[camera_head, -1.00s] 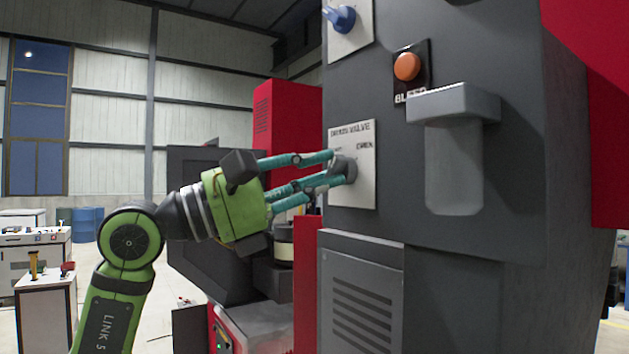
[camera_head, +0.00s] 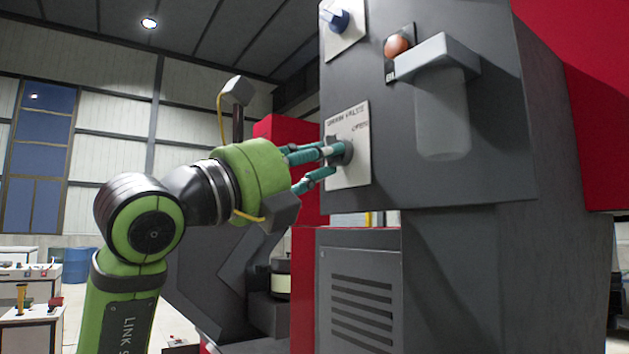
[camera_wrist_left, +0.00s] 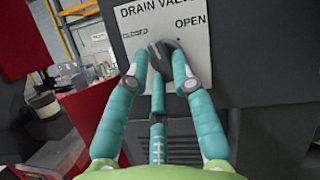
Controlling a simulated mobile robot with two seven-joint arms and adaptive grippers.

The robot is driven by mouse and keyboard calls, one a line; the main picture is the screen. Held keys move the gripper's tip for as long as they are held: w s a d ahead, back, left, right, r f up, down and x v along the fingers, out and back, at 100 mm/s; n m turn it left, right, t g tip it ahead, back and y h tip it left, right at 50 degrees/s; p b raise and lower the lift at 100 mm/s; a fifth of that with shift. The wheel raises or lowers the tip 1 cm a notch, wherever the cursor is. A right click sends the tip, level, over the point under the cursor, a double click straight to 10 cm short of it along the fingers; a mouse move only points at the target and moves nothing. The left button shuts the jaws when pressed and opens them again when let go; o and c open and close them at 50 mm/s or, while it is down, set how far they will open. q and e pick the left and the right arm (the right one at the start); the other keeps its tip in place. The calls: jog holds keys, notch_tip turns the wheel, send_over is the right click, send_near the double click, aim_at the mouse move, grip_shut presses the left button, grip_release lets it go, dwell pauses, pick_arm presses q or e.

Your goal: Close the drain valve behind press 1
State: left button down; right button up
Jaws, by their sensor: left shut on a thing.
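The drain valve is a dark grey knob (camera_head: 347,152) on a white plate (camera_head: 352,178) on the grey machine's face. The plate reads "DRAIN VALVE", with "OPEN" at the upper right. In the left wrist view the knob (camera_wrist_left: 168,50) sits between my fingertips, and a smaller label (camera_wrist_left: 132,35) at the upper left of the plate is too blurred to read. My left gripper (camera_head: 333,157), with teal fingers, is shut on the knob. The fingers partly hide the knob, so its exact setting is unclear. My right gripper is in no view.
Above the plate are a blue knob (camera_head: 337,19) on a white plate and an orange button (camera_head: 396,45). A vented panel (camera_head: 361,300) is below. Red machine parts (camera_head: 285,128) stand behind my gripper.

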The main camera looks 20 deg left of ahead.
pick_arm(q)
jog(key=shift+s+r+n+t+y+b, duration=0.15)
jog(key=shift+n+y+b, duration=0.45)
jog(key=shift+n, duration=0.8)
jog(key=shift+s+r+n+t+y+b, duration=0.15)
jog(key=shift+n+y+b, duration=0.4)
jog(key=shift+n, duration=0.85)
jog(key=shift+s+r+n+t+y+b, duration=0.15)
jog(key=shift+n+y+b, duration=0.45)
jog(key=shift+n, duration=0.8)
jog(key=shift+y, duration=0.35)
jog(key=c, duration=1.1)
grip_release()
jog(key=shift+w, duration=0.1)
jog(key=shift+w+d+f, duration=0.15)
jog(key=shift+d, duration=0.05)
jog(key=v, duration=1.2)
